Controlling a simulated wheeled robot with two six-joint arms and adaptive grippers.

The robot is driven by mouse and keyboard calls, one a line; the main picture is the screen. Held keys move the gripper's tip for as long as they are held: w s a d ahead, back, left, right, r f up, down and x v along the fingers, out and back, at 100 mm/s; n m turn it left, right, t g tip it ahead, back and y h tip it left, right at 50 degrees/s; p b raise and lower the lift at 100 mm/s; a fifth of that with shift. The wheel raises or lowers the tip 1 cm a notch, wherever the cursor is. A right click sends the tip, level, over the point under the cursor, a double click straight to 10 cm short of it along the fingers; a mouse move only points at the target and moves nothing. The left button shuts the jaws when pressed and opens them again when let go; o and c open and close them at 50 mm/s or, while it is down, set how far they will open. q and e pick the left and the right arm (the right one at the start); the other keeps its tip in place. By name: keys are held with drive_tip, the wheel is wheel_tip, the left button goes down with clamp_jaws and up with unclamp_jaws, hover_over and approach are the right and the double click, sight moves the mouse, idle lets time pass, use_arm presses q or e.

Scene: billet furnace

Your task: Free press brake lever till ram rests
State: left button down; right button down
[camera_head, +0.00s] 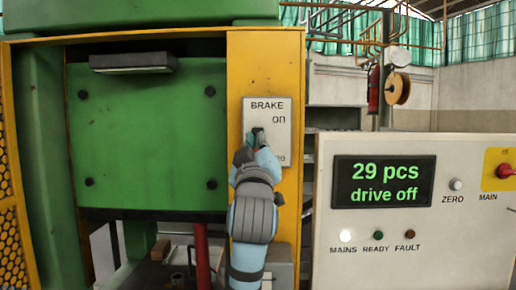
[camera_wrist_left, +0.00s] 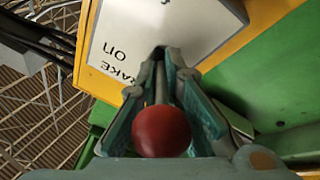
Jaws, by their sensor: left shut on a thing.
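The white BRAKE plate (camera_head: 281,112) is on the yellow press column, with "ON" near its top and lower lettering partly hidden by my arm. My left gripper (camera_head: 258,134) is at the plate, just below "ON". In the left wrist view, the brake lever's red knob (camera_wrist_left: 161,131) and its thin rod lie between the fingers of the left gripper (camera_wrist_left: 170,62), which is shut on the lever. In the head view the lever is mostly hidden. The big green bolted plate (camera_head: 145,130), seemingly the ram, is raised above an open gap. My right gripper is out of view.
A control panel (camera_head: 420,244) stands at the right; its display (camera_head: 384,182) reads "29 pcs drive off". The MAINS lamp (camera_head: 345,236) is lit white; READY and FAULT look dark. A red post (camera_head: 202,256) stands under the green plate. Yellow mesh (camera_head: 12,250) bounds the left.

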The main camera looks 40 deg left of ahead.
use_arm(q)
drive_tip(key=shift+w+f+t+y+b, duration=0.2)
drive_tip(key=shift+f+t+y+b, duration=0.3)
drive_tip(key=shift+b, duration=0.45)
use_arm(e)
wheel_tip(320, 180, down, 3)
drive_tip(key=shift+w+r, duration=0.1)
use_arm(q)
drive_tip(key=c, duration=1.7)
unclamp_jaws()
drive_tip(key=shift+r, duration=0.1)
drive_tip(key=shift+d, duration=0.15)
drive_tip(key=shift+a, duration=0.35)
drive_tip(key=v, duration=1.2)
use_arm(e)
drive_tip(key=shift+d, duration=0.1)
use_arm(q)
drive_tip(key=shift+w, duration=0.1)
